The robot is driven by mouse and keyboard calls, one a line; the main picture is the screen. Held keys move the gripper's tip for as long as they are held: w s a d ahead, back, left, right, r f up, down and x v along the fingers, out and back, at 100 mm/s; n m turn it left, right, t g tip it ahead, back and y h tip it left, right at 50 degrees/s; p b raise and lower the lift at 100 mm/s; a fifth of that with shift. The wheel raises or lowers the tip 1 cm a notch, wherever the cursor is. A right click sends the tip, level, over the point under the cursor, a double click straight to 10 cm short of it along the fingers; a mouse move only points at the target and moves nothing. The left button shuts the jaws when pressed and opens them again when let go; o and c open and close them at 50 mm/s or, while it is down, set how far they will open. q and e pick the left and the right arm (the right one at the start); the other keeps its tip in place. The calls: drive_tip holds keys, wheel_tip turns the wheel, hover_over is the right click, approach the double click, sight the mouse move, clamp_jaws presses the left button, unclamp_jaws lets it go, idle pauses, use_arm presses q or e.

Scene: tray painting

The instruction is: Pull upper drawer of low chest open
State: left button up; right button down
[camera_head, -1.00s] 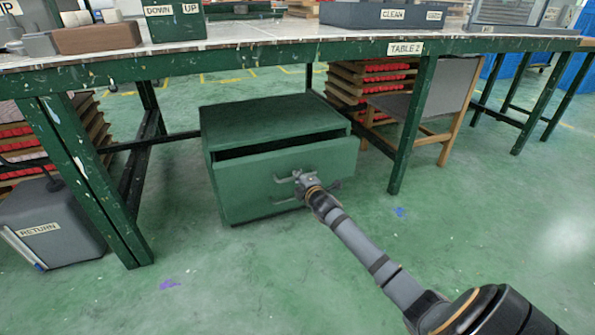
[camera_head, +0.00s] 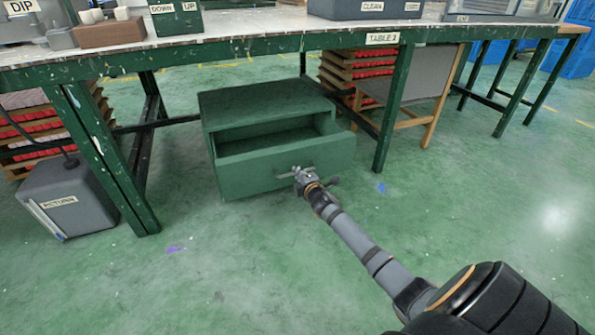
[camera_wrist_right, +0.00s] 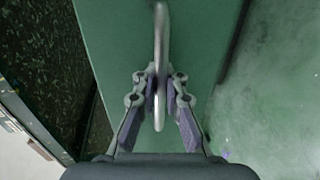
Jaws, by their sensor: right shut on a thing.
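The low green chest (camera_head: 265,100) stands on the floor under the front edge of the table. Its upper drawer (camera_head: 245,173) is pulled well out, and the inside shows as a dark, empty-looking space. My right gripper (camera_head: 304,178) is at the front of this drawer. In the right wrist view its two fingers (camera_wrist_right: 160,97) are closed around the curved metal drawer handle (camera_wrist_right: 161,40). The lower part of the chest is mostly hidden behind the pulled-out drawer. My left gripper is in neither view.
The table (camera_head: 240,45) stands above the chest, with a green leg (camera_head: 393,110) to its right. A grey RETURN bin (camera_head: 75,200) is at the left. Stacked trays (camera_head: 350,75) stand behind. The green floor in front is clear.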

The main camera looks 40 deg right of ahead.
idle(0.3)
drive_tip(key=c, duration=1.4)
unclamp_jaws()
drive_tip(key=v, duration=1.2)
